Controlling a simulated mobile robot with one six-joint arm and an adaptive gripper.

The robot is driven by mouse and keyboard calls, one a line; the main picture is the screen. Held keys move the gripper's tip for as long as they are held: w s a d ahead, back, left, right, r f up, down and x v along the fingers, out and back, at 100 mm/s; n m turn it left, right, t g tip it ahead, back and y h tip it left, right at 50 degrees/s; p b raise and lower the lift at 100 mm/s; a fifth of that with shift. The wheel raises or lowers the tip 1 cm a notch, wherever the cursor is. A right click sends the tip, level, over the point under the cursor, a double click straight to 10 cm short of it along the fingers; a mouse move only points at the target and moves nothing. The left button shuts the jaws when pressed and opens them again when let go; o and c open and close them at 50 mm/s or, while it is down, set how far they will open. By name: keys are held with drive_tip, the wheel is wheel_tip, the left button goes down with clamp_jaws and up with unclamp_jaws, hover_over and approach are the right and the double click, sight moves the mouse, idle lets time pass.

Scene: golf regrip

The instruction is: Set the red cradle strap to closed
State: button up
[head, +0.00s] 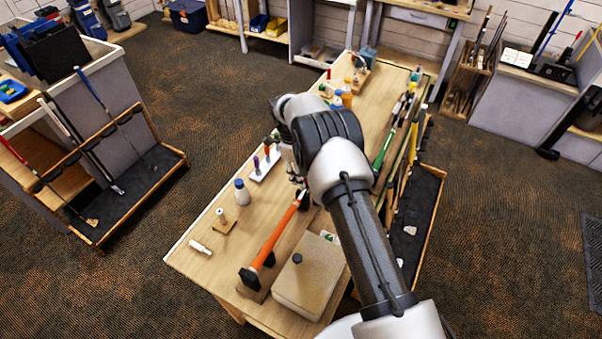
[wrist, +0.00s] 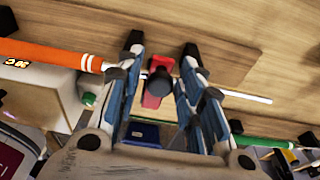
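In the wrist view, the red strap (wrist: 153,101) lies between the fingers of my gripper (wrist: 163,45), with a dark round knob (wrist: 160,80) beside it. The fingers are apart, one on each side of the strap and knob; I cannot tell whether either touches. The orange club grip (wrist: 45,55) with white bands enters from the left, and a pale shaft (wrist: 248,97) continues to the right. In the head view the orange grip (head: 275,237) lies along the bench, and my arm hides the strap and most of my gripper. Whether the strap is closed is not clear.
Green and yellow clubs lie along the right side. A club rack (head: 120,190) stands on the floor at left.

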drive_tip(key=shift+o, duration=0.2)
drive_tip(key=shift+r, duration=0.1)
wheel_tip(320, 180, up, 12)
drive_tip(key=w+a, duration=0.1)
drive_tip(key=a, duration=0.1)
idle(0.3)
drive_tip(key=shift+f, duration=0.2)
